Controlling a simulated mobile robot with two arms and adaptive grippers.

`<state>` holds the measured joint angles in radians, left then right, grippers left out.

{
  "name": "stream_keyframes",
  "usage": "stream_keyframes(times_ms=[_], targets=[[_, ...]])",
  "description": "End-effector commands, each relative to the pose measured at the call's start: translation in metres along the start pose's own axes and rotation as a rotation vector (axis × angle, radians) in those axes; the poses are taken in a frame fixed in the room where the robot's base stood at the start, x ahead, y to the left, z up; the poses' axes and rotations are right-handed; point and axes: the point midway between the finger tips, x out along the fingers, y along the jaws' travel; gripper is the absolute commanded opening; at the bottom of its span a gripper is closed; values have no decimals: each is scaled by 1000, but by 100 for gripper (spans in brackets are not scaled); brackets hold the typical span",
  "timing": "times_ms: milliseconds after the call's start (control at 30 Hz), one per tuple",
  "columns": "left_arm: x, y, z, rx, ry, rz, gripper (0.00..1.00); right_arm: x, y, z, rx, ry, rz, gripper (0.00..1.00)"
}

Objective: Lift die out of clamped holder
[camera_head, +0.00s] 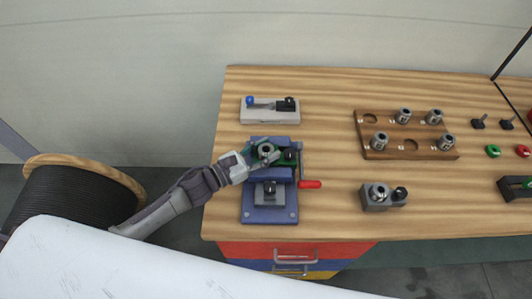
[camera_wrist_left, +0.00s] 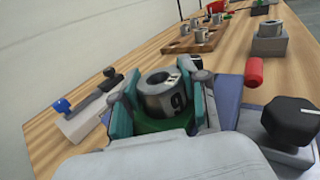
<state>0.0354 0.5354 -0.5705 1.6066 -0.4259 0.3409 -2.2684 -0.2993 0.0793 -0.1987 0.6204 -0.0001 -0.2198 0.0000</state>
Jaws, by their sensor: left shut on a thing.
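The die (camera_head: 266,149) is a short grey metal ring with a central bore. In the left wrist view the die (camera_wrist_left: 160,97) shows a dark number that looks like 9. My left gripper (camera_head: 262,152) reaches in from the left and is shut on the die, with a teal-padded finger on each side. The green holder (camera_wrist_left: 156,126) shows just below the die. The blue vise (camera_head: 270,214) surrounds the holder; its jaws are partly hidden by my gripper. I cannot tell whether the die is still seated. My right gripper is not in view.
The vise's red handle (camera_head: 310,184) sticks out to the right. A grey toggle-clamp block (camera_head: 270,112) lies behind. A wooden rack (camera_head: 387,151) with several dies and a grey block (camera_head: 382,198) stand to the right. The wood between vise and rack is clear.

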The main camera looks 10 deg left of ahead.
Motion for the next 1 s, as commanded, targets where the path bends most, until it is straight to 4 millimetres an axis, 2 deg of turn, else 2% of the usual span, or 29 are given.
stream_keyframes(times_ms=[33, 133, 167, 500, 667, 767, 900, 1000], targets=[[0, 0, 0, -1, 0, 0, 18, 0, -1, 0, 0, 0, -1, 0], [0, 0, 0, -1, 0, 0, 1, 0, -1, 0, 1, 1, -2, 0], [0, 0, 0, -1, 0, 0, 0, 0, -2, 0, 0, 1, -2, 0], [0, 0, 2, 0, -4, -1, 0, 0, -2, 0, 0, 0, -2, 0], [1, 0, 10, 2, -5, -3, 0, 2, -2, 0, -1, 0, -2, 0], [0, 0, 21, 4, -6, -3, 0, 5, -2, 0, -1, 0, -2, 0], [0, 0, 45, 6, -6, -4, 0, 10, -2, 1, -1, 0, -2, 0], [4, -24, 55, -1, -7, -7, 0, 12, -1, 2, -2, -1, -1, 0]])
